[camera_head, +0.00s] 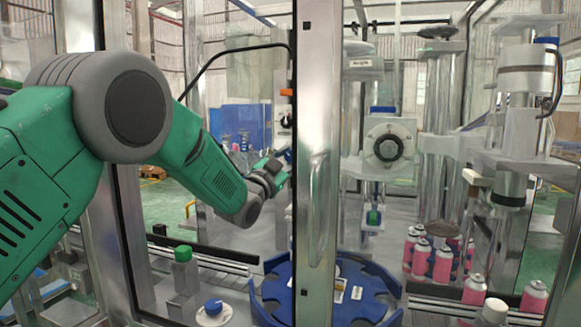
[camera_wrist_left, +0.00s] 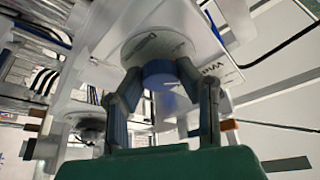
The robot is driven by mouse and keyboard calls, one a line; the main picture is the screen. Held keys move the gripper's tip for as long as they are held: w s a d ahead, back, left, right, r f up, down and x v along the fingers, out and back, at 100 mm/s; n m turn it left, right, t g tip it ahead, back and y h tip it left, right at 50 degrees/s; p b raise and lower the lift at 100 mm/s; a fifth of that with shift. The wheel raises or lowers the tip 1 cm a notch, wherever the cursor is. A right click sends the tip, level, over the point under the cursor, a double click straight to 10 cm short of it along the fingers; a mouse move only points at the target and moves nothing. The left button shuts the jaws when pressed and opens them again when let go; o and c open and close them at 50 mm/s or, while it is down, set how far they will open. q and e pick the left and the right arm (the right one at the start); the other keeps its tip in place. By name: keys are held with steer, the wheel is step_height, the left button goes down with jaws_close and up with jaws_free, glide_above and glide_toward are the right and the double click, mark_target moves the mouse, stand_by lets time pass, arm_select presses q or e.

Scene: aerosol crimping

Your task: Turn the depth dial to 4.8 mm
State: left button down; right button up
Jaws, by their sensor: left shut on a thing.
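The depth dial's blue knob (camera_wrist_left: 158,70) shows in the left wrist view, in front of a round pale plate (camera_wrist_left: 155,45) with dark markings. The markings are too blurred to read, so I cannot tell the setting. My left gripper (camera_wrist_left: 160,76) has one finger on each side of the knob and is shut on it. In the head view my left gripper (camera_head: 272,172) reaches through the frame opening to the edge of a metal post, which hides most of the dial. My right gripper is not in view.
A metal post (camera_head: 318,190) stands just right of my left gripper. A blue star-wheel (camera_head: 268,290) lies below it. A green button (camera_head: 183,254) and a blue knob (camera_head: 213,306) are at lower left. Several pink cans (camera_head: 443,264) stand at right, near a round black-centred fitting (camera_head: 387,147).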

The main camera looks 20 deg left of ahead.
arm_select(q)
steer(key=c, duration=1.2)
jaws_free()
steer(key=shift+s+f, duration=0.1)
steer(key=shift+s, duration=0.1)
steer(key=shift+v, duration=5.8)
steer(key=shift+a, duration=0.1)
